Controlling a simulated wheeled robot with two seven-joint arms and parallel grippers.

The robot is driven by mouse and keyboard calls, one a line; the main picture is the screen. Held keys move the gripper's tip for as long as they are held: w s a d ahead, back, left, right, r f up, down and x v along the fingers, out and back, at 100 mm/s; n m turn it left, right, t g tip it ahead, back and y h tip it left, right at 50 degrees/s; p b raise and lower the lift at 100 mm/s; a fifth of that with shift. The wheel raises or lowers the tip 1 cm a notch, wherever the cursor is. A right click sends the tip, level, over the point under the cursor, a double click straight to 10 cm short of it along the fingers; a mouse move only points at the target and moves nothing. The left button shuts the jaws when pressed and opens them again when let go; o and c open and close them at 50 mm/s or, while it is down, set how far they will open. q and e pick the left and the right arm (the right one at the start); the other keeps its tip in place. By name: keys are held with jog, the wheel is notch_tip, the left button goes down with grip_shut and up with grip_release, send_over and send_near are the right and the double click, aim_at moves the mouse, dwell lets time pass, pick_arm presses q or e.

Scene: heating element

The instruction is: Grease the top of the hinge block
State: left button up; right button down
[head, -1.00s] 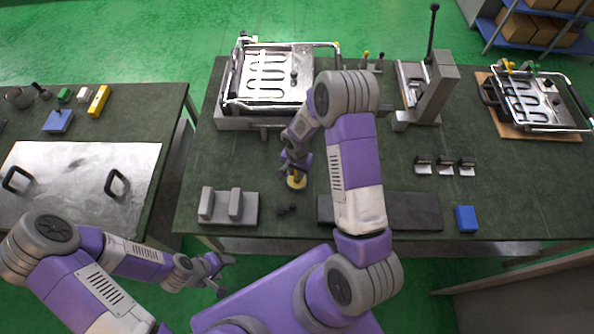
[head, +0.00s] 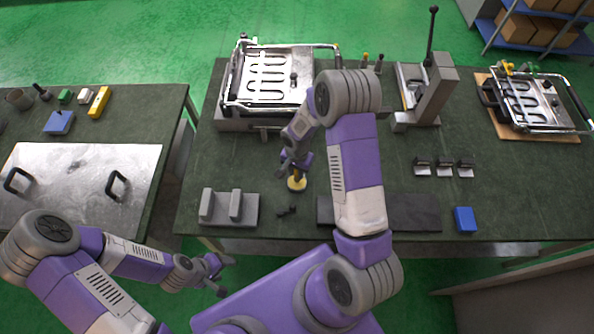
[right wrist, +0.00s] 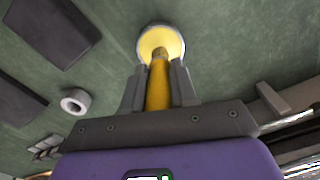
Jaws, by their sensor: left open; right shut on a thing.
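My right gripper (head: 291,165) is over the near middle of the dark green table and points down. It is shut on a yellow-handled brush (right wrist: 159,85). In the right wrist view the brush's far end meets a round tin (right wrist: 175,38) with yellow grease inside. In the head view the tin (head: 299,185) stands on the table, partly covered by the gripper. How deep the brush tip sits is hidden. A grey block with two uprights (head: 229,208) stands left of the tin; I cannot tell if it is the hinge block. My left gripper (head: 222,272) is open, empty, off the table.
A metal frame with a heating coil (head: 268,75) stands at the back. A grey lever press (head: 430,90) stands to its right. A dark mat (head: 410,211), a blue block (head: 465,219) and small dark parts (head: 287,210) lie near the front edge.

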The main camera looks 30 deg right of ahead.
jog(key=shift+r+p, duration=1.35)
jog(key=shift+r, duration=1.35)
